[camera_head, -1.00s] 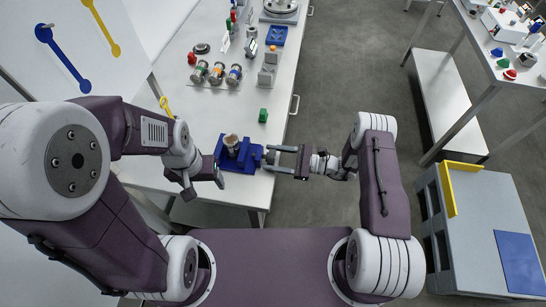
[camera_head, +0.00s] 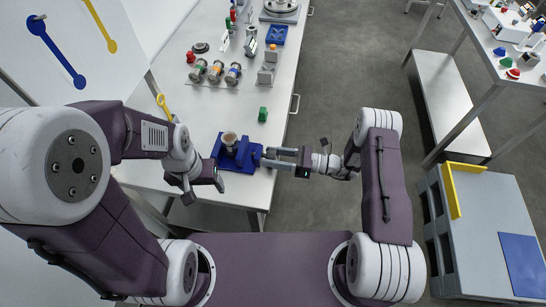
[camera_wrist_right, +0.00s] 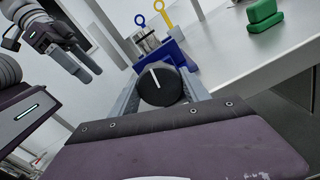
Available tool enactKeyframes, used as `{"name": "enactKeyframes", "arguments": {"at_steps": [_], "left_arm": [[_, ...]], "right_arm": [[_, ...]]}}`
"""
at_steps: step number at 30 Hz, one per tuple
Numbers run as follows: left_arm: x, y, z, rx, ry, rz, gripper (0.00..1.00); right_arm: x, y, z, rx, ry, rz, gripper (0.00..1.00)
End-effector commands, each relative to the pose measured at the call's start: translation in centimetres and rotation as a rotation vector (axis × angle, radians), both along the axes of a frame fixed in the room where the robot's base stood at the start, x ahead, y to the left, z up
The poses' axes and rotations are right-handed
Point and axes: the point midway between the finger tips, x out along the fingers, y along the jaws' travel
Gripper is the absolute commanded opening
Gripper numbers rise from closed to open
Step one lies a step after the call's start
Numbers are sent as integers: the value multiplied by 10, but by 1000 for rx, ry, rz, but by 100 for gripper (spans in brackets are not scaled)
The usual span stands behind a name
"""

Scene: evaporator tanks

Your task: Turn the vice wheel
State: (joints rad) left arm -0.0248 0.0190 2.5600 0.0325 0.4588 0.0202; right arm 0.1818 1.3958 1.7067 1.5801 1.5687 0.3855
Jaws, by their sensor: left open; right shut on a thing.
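The blue vice (camera_head: 225,162) stands near the right front corner of the white table and holds a pale brown cylindrical piece (camera_head: 229,139) upright. Its wheel, a round black knob (camera_wrist_right: 160,88) with a white line, faces the right wrist camera. My right gripper (camera_head: 266,157) reaches in from the right, its two grey fingers on either side of the wheel and shut on it. The white line is tilted slightly from upright. In the head view the fingers mostly hide the wheel. My left gripper (camera_head: 204,190) is open and empty, left of and nearer than the vice.
A green block (camera_head: 263,114) lies behind the vice near the table's right edge. Open floor lies right of the table, and a grey cart (camera_head: 480,220) stands beyond.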

Motion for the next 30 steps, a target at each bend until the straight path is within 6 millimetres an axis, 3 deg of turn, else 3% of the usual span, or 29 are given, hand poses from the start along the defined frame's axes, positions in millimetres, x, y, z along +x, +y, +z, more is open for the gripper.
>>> {"name": "enactKeyframes", "arguments": {"at_steps": [16,17,19,30], "left_arm": [[0,0,0,0,0,0,70],[0,0,0,0,0,0,70],[0,0,0,0,0,0,70],[0,0,-1,0,0,0,70]], "right_arm": [[3,-1,4,12,21,-6,13],[3,-1,4,12,21,-6,57],[3,-1,4,12,21,-6,76],[1,0,2,8,25,-2,76]]}}
